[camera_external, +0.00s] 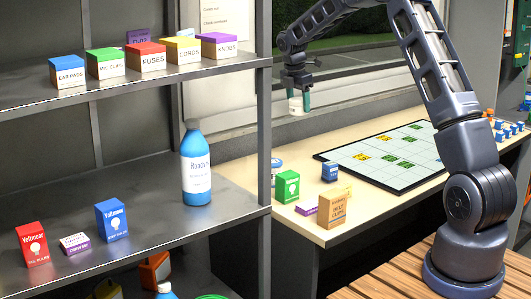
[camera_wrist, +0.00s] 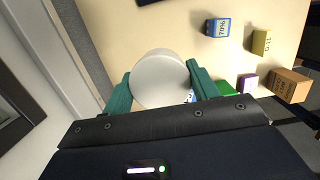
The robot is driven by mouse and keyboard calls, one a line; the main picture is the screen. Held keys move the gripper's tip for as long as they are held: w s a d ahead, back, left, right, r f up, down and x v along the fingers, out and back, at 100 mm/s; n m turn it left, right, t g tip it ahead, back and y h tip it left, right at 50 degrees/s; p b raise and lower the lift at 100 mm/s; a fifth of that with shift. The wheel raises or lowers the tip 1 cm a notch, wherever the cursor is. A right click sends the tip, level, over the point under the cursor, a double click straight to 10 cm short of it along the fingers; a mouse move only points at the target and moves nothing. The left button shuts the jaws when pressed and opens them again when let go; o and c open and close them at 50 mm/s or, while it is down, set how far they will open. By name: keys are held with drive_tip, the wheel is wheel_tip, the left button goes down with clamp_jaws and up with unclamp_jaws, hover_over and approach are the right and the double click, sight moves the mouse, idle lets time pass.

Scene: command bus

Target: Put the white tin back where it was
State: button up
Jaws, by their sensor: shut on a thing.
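The white tin (camera_external: 296,104) is a small white cylinder held in the air above the back of the counter, near the window, in the external view. My gripper (camera_external: 298,98) is shut on it, with one teal finger on each side. In the wrist view the tin's round white top (camera_wrist: 160,78) fills the space between the fingers of my gripper (camera_wrist: 160,88). A bit of blue and white shows just below the tin's lower edge in the wrist view; I cannot tell whether it is the tin's label.
On the counter (camera_external: 240,172) below stand a green box (camera_external: 287,187), a blue box (camera_external: 329,172), a tan box (camera_external: 334,208) and a flat purple box (camera_external: 306,209). A board (camera_external: 385,155) lies to the right.

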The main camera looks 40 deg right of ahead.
drive_tip(key=s+a+f+m+g+y, duration=0.1)
drive_tip(key=s+a+f+m, duration=0.1)
drive_tip(key=a+m, duration=0.6)
drive_tip(key=s+a+f+m+y, duration=0.1)
drive_tip(key=s+a+f+m, duration=0.2)
drive_tip(key=a+m, duration=0.6)
drive_tip(key=shift+s+f+m+g, duration=0.35)
drive_tip(key=shift+s+m, duration=0.4)
drive_tip(key=shift+m, duration=1.45)
drive_tip(key=shift+a, duration=0.1)
drive_tip(key=s+d+r+m, duration=0.1)
drive_tip(key=d+r+m, duration=0.15)
drive_tip(key=d, duration=0.55)
drive_tip(key=s+d+r+m+y, duration=0.1)
drive_tip(key=d+m, duration=0.3)
drive_tip(key=d, duration=0.4)
drive_tip(key=s+d+r+m, duration=0.2)
drive_tip(key=d+m, duration=0.2)
drive_tip(key=d, duration=0.4)
drive_tip(key=shift+n+t, duration=0.25)
drive_tip(key=shift+t, duration=0.3)
drive_tip(key=f, duration=1.9)
drive_tip(key=shift+w+f, duration=0.25)
drive_tip(key=shift+f, duration=0.15)
